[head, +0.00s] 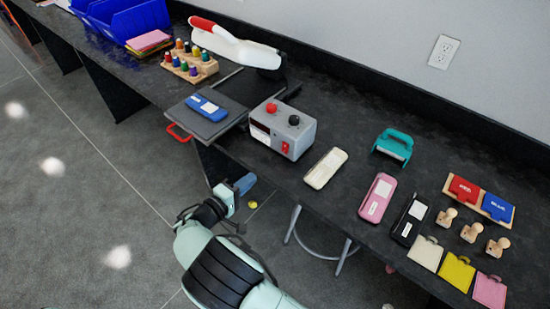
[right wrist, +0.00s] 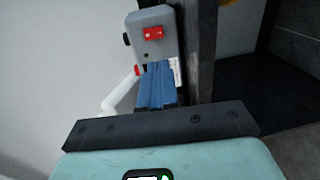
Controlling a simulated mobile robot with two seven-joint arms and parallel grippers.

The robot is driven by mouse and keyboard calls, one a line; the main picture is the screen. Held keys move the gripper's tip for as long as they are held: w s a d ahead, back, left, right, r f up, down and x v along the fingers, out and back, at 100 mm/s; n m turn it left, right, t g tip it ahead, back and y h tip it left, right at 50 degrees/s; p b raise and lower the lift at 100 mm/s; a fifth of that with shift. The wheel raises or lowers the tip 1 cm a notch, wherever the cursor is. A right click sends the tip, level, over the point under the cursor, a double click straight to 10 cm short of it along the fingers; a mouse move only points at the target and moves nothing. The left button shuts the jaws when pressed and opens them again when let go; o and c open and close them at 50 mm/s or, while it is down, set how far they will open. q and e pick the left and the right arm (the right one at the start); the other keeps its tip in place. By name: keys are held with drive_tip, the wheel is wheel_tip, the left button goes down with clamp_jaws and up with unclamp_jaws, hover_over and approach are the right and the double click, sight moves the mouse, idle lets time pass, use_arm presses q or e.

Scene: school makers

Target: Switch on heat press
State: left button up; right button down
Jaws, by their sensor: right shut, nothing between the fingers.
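In the right wrist view, the blue fingertips (right wrist: 160,68) point at the grey box (right wrist: 155,18), just below the red switch (right wrist: 153,33). My left gripper is not in view.
The black table (head: 325,206) also holds a blue case (head: 206,106) on the plate, cream, pink and black cases, a teal tool (head: 394,146), stamps, colored pads and a rack of bottles (head: 190,65). A stool (head: 310,240) stands under the table. Open floor lies in front.

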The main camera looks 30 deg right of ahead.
sight(284, 152)
drive_tip(key=x, duration=1.4)
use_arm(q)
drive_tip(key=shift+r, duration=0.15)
